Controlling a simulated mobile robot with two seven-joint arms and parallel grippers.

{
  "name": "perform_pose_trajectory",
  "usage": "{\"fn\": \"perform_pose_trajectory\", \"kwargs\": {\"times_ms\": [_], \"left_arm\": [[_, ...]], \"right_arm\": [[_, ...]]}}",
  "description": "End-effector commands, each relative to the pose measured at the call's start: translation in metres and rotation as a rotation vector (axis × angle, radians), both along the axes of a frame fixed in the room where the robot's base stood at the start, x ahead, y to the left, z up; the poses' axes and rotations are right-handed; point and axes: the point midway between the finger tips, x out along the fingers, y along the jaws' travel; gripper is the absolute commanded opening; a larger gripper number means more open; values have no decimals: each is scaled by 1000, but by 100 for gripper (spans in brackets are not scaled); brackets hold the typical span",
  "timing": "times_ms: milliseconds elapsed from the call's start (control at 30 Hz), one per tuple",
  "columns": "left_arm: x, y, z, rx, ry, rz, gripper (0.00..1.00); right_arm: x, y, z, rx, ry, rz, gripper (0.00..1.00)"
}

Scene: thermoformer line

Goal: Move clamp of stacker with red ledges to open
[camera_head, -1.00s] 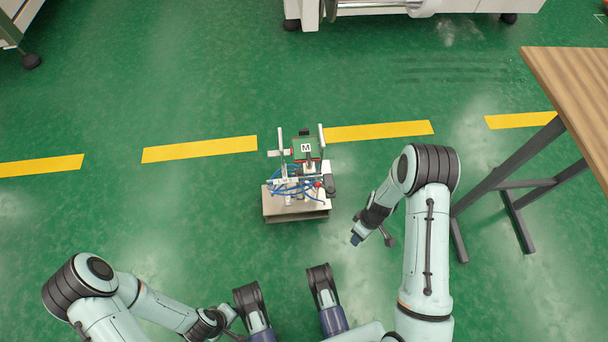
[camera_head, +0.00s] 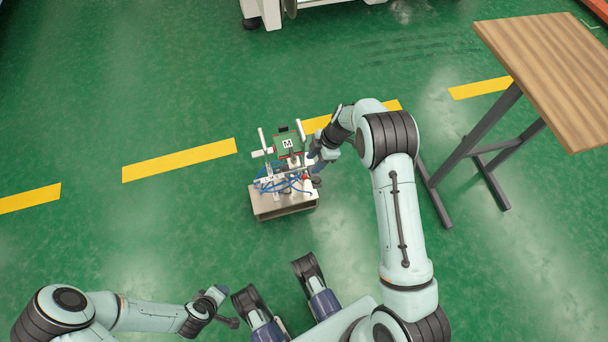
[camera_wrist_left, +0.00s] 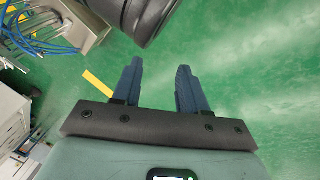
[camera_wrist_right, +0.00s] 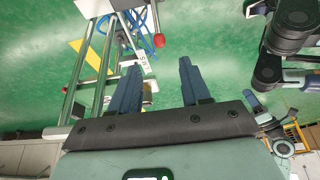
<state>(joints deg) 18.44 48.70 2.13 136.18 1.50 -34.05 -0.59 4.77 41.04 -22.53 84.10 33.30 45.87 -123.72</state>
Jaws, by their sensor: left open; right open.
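The stacker (camera_head: 284,205) stands on the green floor ahead, a grey base with upright rods, blue hoses, an "M" plate and small red parts. I cannot tell the clamp's position. My right gripper (camera_wrist_right: 159,66) is open and empty beside the stacker's right side, with the knob just beyond and between its fingers; contact is not visible. My left gripper (camera_wrist_left: 158,70) is open and empty, low and left of the stacker. Part of the stacker shows in the left wrist view (camera_wrist_left: 85,30).
A wooden-topped table (camera_head: 550,65) with dark metal legs stands at the right. A white machine (camera_head: 262,10) is at the back. Yellow dashes (camera_head: 180,159) mark the floor. The floor left of the stacker is clear.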

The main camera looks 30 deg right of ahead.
Motion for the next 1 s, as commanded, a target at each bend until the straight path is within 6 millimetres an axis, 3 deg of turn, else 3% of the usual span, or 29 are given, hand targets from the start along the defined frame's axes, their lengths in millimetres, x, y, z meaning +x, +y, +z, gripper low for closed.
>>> {"fn": "perform_pose_trajectory", "kwargs": {"times_ms": [100,400,600,867,933,1000], "left_arm": [[6,5,-9,10,-12,9,43],[-15,9,-30,9,59,14,43],[-22,10,-35,6,81,14,43],[-22,10,-35,6,84,15,43],[-22,10,-35,6,84,15,43],[-22,10,-35,7,83,15,43]], "right_arm": [[2,11,-29,-1,5,2,47],[7,30,-76,-2,2,1,47],[8,35,-87,-2,1,-1,47],[8,35,-88,-2,0,-2,47],[8,35,-88,-2,0,-2,31],[8,35,-88,-2,0,-2,8]]}}
